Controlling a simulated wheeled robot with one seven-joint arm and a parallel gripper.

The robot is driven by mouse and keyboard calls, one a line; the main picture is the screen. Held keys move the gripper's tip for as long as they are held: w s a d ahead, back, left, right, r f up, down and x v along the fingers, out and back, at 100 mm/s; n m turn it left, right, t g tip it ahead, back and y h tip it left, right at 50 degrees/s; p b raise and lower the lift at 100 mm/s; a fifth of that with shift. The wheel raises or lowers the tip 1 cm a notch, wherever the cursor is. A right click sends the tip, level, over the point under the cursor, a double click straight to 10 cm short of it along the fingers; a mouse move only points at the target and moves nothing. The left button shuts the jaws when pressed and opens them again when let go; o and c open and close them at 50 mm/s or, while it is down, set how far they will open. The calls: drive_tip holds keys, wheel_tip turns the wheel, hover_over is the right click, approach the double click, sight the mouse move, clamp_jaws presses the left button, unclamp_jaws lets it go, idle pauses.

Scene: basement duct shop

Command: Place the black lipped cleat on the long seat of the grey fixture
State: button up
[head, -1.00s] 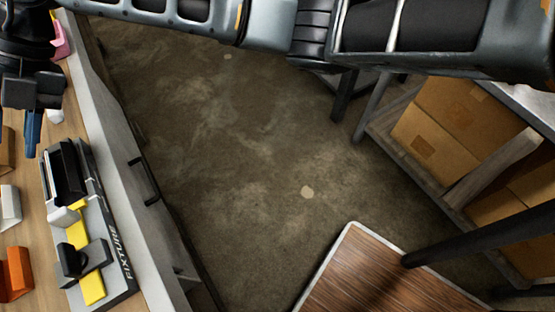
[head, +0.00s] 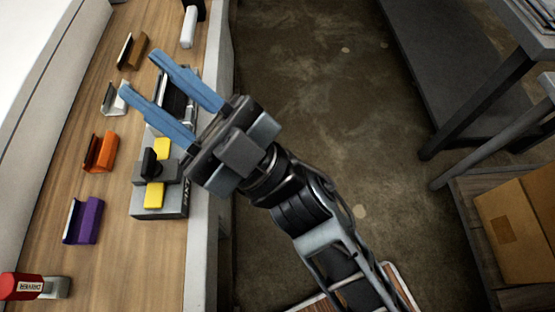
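The grey fixture (head: 147,213) lies along the bench edge, with yellow strips (head: 153,194) and a black knob (head: 150,162) on its near half. A long black piece, which looks like the black lipped cleat (head: 173,103), lies at the fixture's far half, where the long seat appears to be. My gripper (head: 139,73) is open, its two blue fingers spread apart and empty. The fingers pass in front of the cleat in this view and hide part of it. I cannot tell whether the cleat is fully seated.
Left of the fixture stand a brown cleat (head: 132,54), a pale grey cleat (head: 114,99), an orange cleat (head: 101,153) and a purple cleat (head: 83,221). A red driver (head: 24,286) lies at the near left. A cardboard box (head: 515,228) sits on a right-hand shelf.

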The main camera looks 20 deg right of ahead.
drive_tip(key=s+d+f+m+g+h, duration=0.1)
drive_tip(key=s+d+f+m+h, duration=0.3)
drive_tip(key=s+d+f+h, duration=0.1)
drive_tip(key=s+d+f+m+g+h, duration=0.2)
drive_tip(key=s+d+f+m+h, duration=0.3)
drive_tip(key=s+d+h, duration=0.2)
drive_tip(key=s+d+f+m+g+h, duration=0.1)
drive_tip(key=s+d+f+m+h, duration=0.3)
drive_tip(key=s+d, duration=0.6)
drive_tip(key=s+f+h, duration=0.1)
drive_tip(key=s+h, duration=0.1)
drive_tip(key=shift+f+g+h, duration=0.25)
drive_tip(key=shift+g+h, duration=0.05)
drive_tip(key=shift+h, duration=0.1)
